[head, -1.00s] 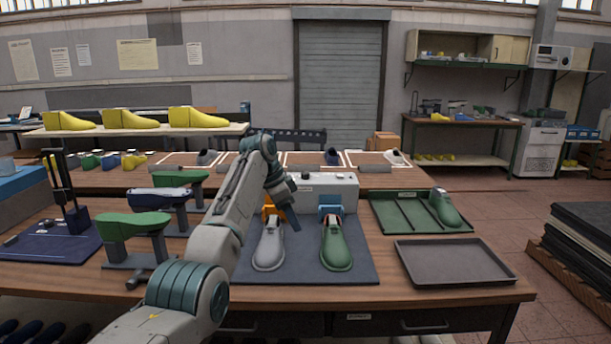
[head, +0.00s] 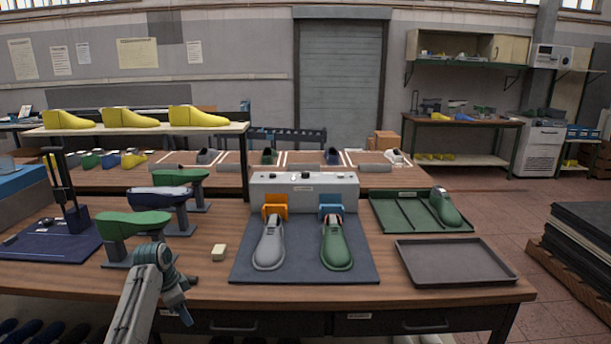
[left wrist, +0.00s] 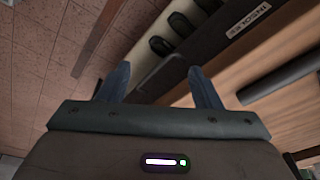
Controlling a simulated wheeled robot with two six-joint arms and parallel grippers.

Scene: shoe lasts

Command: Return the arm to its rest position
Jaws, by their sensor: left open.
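My left arm comes in at the lower left of the head view. Its gripper (head: 184,312) hangs at the front edge of the wooden workbench (head: 200,282), pointing down. In the left wrist view the two blue fingers (left wrist: 160,82) stand apart with nothing between them. Beyond them that view shows the bench's front with a drawer labelled INSOLES, and the tiled floor. My right gripper shows in neither view.
A grey last (head: 269,247) and a green last (head: 336,246) lie on a dark mat (head: 300,277) before a white box (head: 304,186). A cream block (head: 218,253), green lasts on stands (head: 134,222), a grey tray (head: 455,262) and a green tray (head: 395,213) share the bench.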

